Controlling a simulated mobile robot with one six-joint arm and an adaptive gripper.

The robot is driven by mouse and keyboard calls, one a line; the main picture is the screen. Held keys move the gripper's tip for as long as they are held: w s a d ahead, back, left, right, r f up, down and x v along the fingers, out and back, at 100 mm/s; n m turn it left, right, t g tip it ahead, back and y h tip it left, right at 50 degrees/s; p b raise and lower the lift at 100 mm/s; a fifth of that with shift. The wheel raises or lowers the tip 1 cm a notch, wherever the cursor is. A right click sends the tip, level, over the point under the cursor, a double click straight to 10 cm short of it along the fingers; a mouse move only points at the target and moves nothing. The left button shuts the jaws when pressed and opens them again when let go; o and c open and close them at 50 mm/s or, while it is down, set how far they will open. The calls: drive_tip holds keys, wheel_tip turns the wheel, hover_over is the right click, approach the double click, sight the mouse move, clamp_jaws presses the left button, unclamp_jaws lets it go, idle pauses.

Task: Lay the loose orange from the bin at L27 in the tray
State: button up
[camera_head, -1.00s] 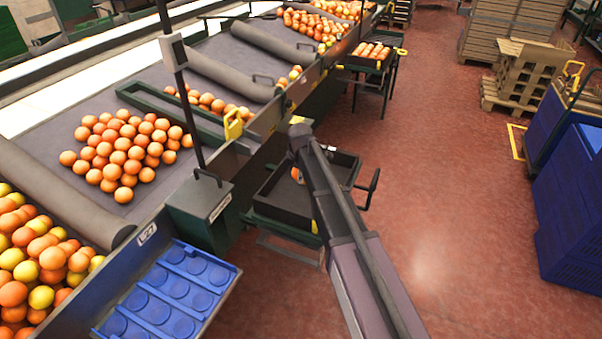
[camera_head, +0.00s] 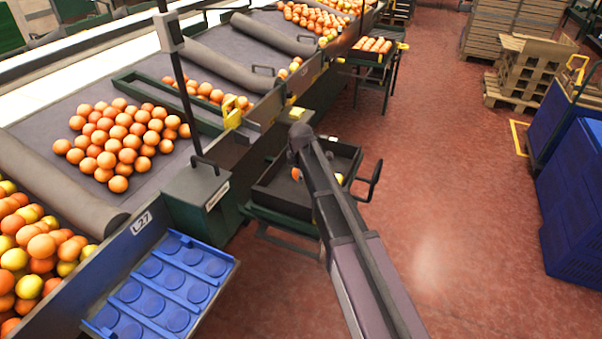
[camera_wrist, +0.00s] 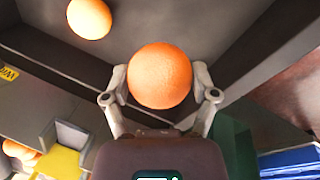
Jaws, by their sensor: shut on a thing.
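My gripper (camera_wrist: 160,88) is shut on an orange (camera_wrist: 160,75), its two fingers on either side of the fruit. The dark bin (camera_wrist: 215,28) is beneath and beyond it. A second orange (camera_wrist: 89,18) lies in the bin, apart from the gripper. In the head view the black bin (camera_head: 268,203) stands on a green stand, and my arm hides its middle and my gripper. A patch of orange (camera_head: 295,174) shows left of my arm and a yellowish fruit (camera_head: 338,178) right of it. The blue tray (camera_head: 228,266) has round recesses, all empty.
The belt side marked L27 (camera_head: 141,222) and a dark green box (camera_head: 196,210) stand between bin and belt. A pile of oranges (camera_head: 125,140) lies on the belt. Blue crates (camera_head: 572,195) stand at the right; the red floor (camera_head: 455,200) between is clear.

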sight(300, 193)
drive_tip(key=shift+s+b+x, duration=0.25)
drive_tip(key=shift+b+x, duration=0.8)
drive_tip(key=shift+x, duration=0.05)
drive_tip(key=shift+s+b+x, duration=0.25)
drive_tip(key=shift+b+x, duration=0.8)
drive_tip(key=shift+x, duration=0.05)
drive_tip(key=shift+s+b+x, duration=0.25)
drive_tip(key=shift+b+x, duration=0.8)
drive_tip(key=shift+x, duration=0.05)
drive_tip(key=shift+d+f+b, duration=0.1)
drive_tip(key=shift+f+b, duration=0.5)
drive_tip(key=shift+f, duration=0.2)
drive_tip(key=o, duration=1)
drive_tip(key=shift+o, duration=0.2)
drive_tip(key=shift+r, duration=0.2)
drive_tip(key=shift+w+r+p+v, duration=0.1)
drive_tip(key=shift+w+p+v, duration=0.2)
drive_tip(key=shift+p+v, duration=1)
drive_tip(key=shift+w+r+p+v, duration=0.1)
drive_tip(key=shift+w+p+v, duration=0.15)
drive_tip(key=shift+p+v, duration=1.05)
drive_tip(key=shift+w+p+v, duration=0.3)
drive_tip(key=shift+p+v, duration=0.85)
drive_tip(key=shift+p, duration=0.3)
